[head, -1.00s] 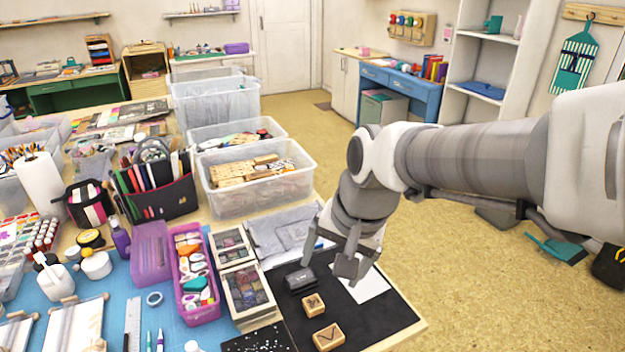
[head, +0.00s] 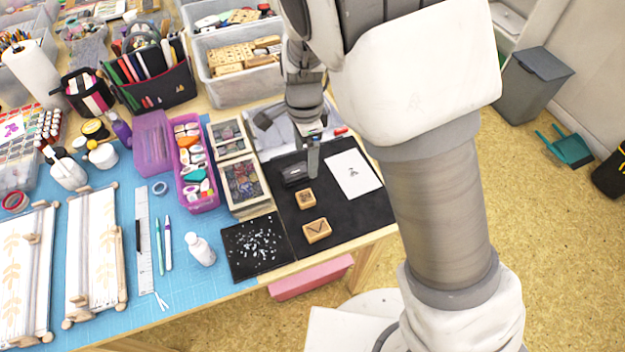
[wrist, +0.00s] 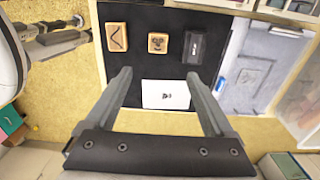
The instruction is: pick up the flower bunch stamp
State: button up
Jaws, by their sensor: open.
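Two light wooden block stamps lie on the black mat. The one with a dark, blob-like picture appears to be the flower bunch stamp (head: 305,198); its design is too small to read surely. In the wrist view this stamp (wrist: 157,43) lies between the other stamp and the inkpad. The other stamp (head: 317,231) bears a V-shaped line and also shows in the wrist view (wrist: 116,37). My gripper (wrist: 158,76) is open and empty. Its fingers point toward the mat, with the white card between them in the wrist view and the stamps beyond, not touched.
A dark inkpad (head: 295,175) stands close to the flower stamp. A white card (head: 353,174) lies on the black mat (head: 352,217). A wooden stamp box (head: 243,183) and a speckled black sheet (head: 255,248) are at the left. The mat's front right is clear.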

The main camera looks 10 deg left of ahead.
jog(key=b, duration=0.2)
send_over(305, 196)
jog(key=f, duration=1)
jog(key=shift+w+d+f, duration=0.15)
jog(key=shift+w+f, duration=0.15)
jog(key=shift+f, duration=0.1)
jog(key=shift+s+f, duration=0.15)
jog(key=shift+f, duration=1.25)
jog(key=shift+s+f, duration=0.15)
jog(key=shift+f, duration=1.2)
grip_shut()
